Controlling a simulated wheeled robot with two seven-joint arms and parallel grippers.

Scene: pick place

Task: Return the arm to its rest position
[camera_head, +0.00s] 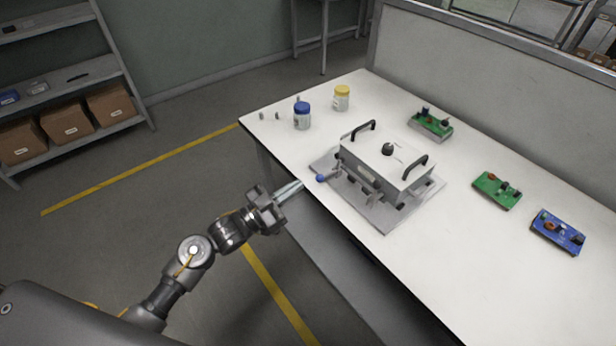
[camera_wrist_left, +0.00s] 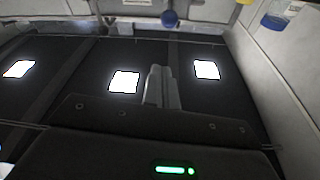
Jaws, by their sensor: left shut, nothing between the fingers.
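My left arm comes in from the lower left in the head view. My left gripper (camera_head: 298,185) is shut and empty, just off the table's near left edge and pointing toward the metal box fixture (camera_head: 387,165). The fixture's blue ball knob (camera_head: 320,178) is a little to the right of the fingertips, apart from them. In the left wrist view the shut fingers (camera_wrist_left: 160,72) show in the middle, and the blue knob (camera_wrist_left: 169,18) shows at the top. My right gripper is in neither view.
The white table (camera_head: 480,270) holds a blue-lidded jar (camera_head: 302,116), a yellow-lidded jar (camera_head: 341,98), green circuit boards (camera_head: 497,190) and a blue one (camera_head: 558,232). A partition (camera_head: 500,75) stands behind it. Shelves with boxes (camera_head: 68,122) are at the left. Floor (camera_head: 130,215) between is clear.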

